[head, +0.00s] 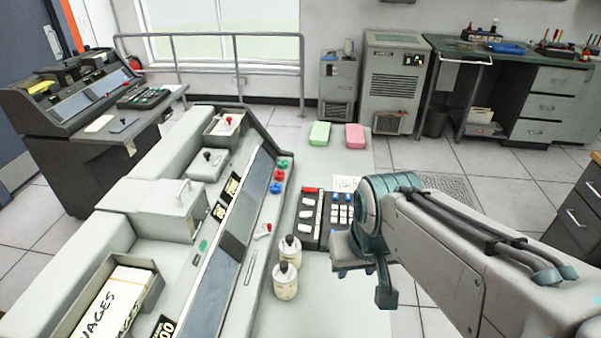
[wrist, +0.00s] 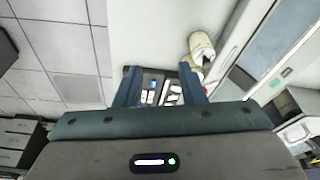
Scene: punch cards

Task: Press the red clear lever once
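A small lever with a red tip (head: 266,229) stands on the grey console (head: 200,255), between the long dark panel and two cream bottles. Another red-knobbed control (head: 228,120) sits in a tray at the console's far end. No label shows which one is the clear lever. My gripper, seen in the wrist view (wrist: 159,80), is open and empty, its two blue fingers apart. It points down over a dark keypad (head: 322,218), which also shows between the fingers in the wrist view (wrist: 153,92). In the head view my arm partly hides the gripper, right of the red-tipped lever and apart from it.
Two cream bottles (head: 287,265) with dark tops stand between the red-tipped lever and my gripper. Red, green and blue knobs (head: 278,176) line the console's far edge. Green (head: 320,133) and pink (head: 355,136) blocks lie at the back. The floor at right is open.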

